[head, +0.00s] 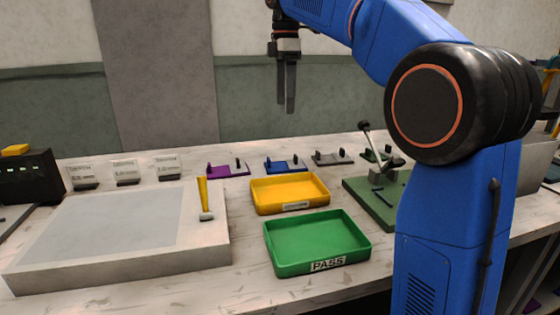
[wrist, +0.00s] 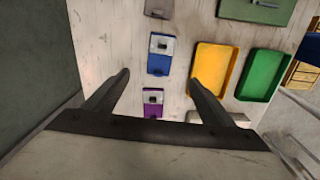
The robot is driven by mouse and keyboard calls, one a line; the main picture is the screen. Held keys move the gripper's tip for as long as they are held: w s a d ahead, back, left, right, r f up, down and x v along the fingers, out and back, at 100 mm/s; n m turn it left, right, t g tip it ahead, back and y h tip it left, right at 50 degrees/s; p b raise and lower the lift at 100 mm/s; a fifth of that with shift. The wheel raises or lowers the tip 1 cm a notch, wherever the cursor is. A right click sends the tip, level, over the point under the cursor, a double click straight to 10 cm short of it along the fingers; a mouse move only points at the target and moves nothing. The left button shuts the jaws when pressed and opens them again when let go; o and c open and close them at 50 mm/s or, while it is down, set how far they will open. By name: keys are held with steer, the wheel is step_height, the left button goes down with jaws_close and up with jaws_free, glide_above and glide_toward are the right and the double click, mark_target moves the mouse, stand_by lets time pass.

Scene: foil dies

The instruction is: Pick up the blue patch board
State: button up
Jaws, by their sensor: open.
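The blue patch board (head: 286,170) lies on the workbench behind the yellow tray, with two small dark upright parts on it. In the wrist view the blue board (wrist: 158,66) lies below and slightly beyond the fingertips, between the two fingers' lines, with a pale plate on top. My gripper (head: 286,108) hangs pointing down, well above the bench and over the row of boards. In the wrist view my gripper (wrist: 160,78) has its fingers spread apart with nothing between them.
A purple board (head: 227,170) and a grey board (head: 331,158) flank the blue one. The yellow tray (head: 290,208) and green PASS tray (head: 317,265) stand in front. A green lever press (head: 362,202) is at right, a pale slab (head: 215,250) at left. The wall rises behind.

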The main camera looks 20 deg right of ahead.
mark_target(284, 165)
step_height(284, 165, down, 17)
steer(key=shift+s+a+f, duration=0.1)
steer(key=shift+f, duration=0.1)
stand_by(0.7)
steer(key=shift+c, duration=0.4)
steer(key=c, duration=1.1)
